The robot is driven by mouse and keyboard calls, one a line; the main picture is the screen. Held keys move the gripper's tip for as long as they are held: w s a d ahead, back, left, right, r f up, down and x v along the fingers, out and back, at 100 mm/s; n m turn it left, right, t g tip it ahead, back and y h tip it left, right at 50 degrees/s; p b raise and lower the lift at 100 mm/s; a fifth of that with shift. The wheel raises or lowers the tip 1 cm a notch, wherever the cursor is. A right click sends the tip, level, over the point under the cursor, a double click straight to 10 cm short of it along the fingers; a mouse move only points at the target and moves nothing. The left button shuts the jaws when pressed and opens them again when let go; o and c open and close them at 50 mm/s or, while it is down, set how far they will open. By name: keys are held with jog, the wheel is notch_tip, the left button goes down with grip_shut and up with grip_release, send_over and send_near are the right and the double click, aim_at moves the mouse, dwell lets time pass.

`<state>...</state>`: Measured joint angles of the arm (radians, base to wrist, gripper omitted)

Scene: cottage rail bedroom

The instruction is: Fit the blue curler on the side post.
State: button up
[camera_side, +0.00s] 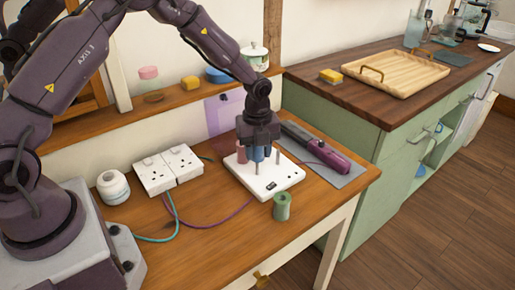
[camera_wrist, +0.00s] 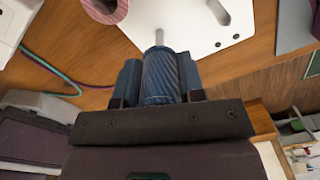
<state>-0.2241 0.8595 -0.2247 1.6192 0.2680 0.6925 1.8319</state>
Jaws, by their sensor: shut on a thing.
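My gripper (camera_side: 257,150) is shut on the blue curler (camera_side: 257,154), a ribbed cylinder held upright above the white board (camera_side: 285,180). In the wrist view the blue curler (camera_wrist: 160,78) sits between both fingers. A thin metal post (camera_side: 257,169) shows directly below the curler; in the wrist view this post (camera_wrist: 159,37) lines up with its far end. I cannot tell whether the post tip is inside the curler. A second, bare post (camera_side: 278,157) stands to the right. A pink curler (camera_side: 241,154) stands upright on the board, left of my gripper.
A green curler (camera_side: 282,206) stands at the board's front edge. A purple styling iron (camera_side: 318,150) lies on a grey mat behind right. White sockets (camera_side: 168,170), a white jar (camera_side: 113,187) and cables lie left. The table's front is clear.

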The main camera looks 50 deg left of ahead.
aim_at(257, 174)
jog(key=shift+f, duration=2.6)
dwell(0.7)
jog(key=o, duration=1)
notch_tip(257, 174, up, 13)
